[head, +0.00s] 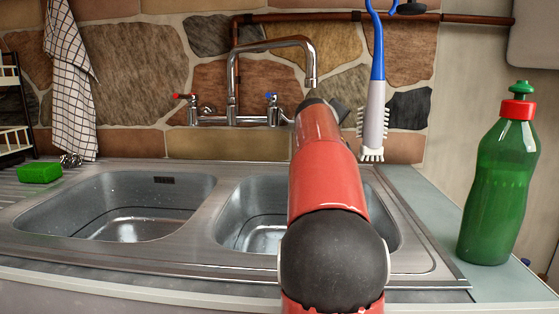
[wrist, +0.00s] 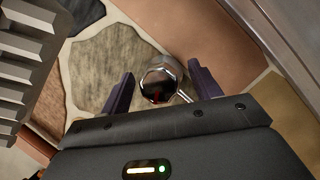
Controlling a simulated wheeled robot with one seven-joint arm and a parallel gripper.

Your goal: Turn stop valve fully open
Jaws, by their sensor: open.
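A black knob (head: 411,8) sits by the copper pipe at the top of the head view, cut by the frame edge; I cannot tell for sure that it is the stop valve. In the wrist view a rounded chrome fitting (wrist: 160,84) with a thin lever on its right lies in line with the gap between my fingers. It shows dark and red patches. My gripper (wrist: 160,71) is open, one finger on each side of the fitting. I cannot tell whether they touch it. In the head view my red arm hides most of the gripper.
A chrome tap (head: 232,85) with red and blue handles is on the stone wall. A blue-handled brush (head: 374,105) hangs right of my arm. A steel double sink (head: 228,190) lies below. A green bottle (head: 497,190) stands right, a green sponge (head: 39,172) left.

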